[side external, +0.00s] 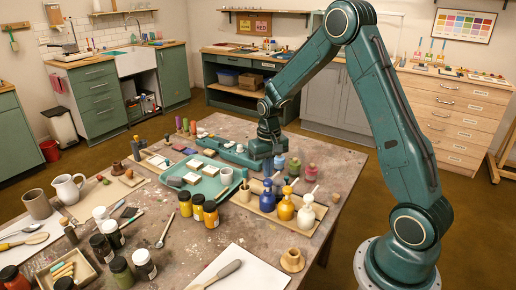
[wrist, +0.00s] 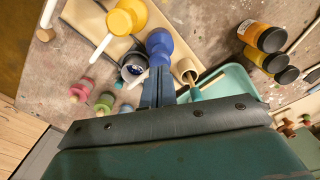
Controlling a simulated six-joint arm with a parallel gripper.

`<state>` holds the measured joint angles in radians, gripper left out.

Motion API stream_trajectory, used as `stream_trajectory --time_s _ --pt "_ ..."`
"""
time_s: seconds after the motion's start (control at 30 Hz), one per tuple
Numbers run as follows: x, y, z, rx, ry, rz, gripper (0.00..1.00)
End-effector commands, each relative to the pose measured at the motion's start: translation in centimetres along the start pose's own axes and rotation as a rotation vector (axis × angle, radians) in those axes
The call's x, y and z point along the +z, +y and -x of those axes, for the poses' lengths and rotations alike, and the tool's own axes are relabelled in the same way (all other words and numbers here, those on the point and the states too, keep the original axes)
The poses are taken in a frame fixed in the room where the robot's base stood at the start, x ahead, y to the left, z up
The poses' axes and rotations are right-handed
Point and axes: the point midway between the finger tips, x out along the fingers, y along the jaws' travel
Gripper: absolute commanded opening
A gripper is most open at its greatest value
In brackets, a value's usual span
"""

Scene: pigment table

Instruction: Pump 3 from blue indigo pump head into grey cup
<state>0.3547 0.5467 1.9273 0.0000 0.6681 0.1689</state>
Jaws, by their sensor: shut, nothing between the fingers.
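The blue indigo pump bottle (side external: 267,201) stands on a wooden tray, at the left end of a row of pump bottles. It also shows in the wrist view (wrist: 159,40). My gripper (side external: 267,174) is shut and empty, pointing down just above the blue pump head. In the wrist view my fingers (wrist: 160,70) lie together and overlap the lower edge of the blue pump; I cannot tell whether they touch it. The grey cup (wrist: 133,60) stands close beside the blue pump, with a dark blue patch and a pale spot inside. My fingers partly hide the pump head.
Yellow (side external: 286,208) and white (side external: 306,217) pump bottles stand to the right on the tray. A beige cup (side external: 245,193) is just left of the blue bottle. A teal tray (side external: 208,187) and yellow jars (side external: 198,207) lie further left. Small coloured bottles (side external: 294,167) stand behind.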

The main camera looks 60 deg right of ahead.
Motion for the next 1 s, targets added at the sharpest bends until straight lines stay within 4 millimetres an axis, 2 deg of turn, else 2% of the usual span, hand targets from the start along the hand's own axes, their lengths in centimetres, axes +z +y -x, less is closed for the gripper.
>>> stream_trajectory --time_s 0.17,0.8,1.0 --pt "-0.1 0.0 0.7 0.0 0.002 0.0 0.0" --pt "-0.1 0.0 5.2 0.0 0.003 0.0 0.0" --pt "0.0 0.0 5.9 0.0 0.0 0.0 0.0"
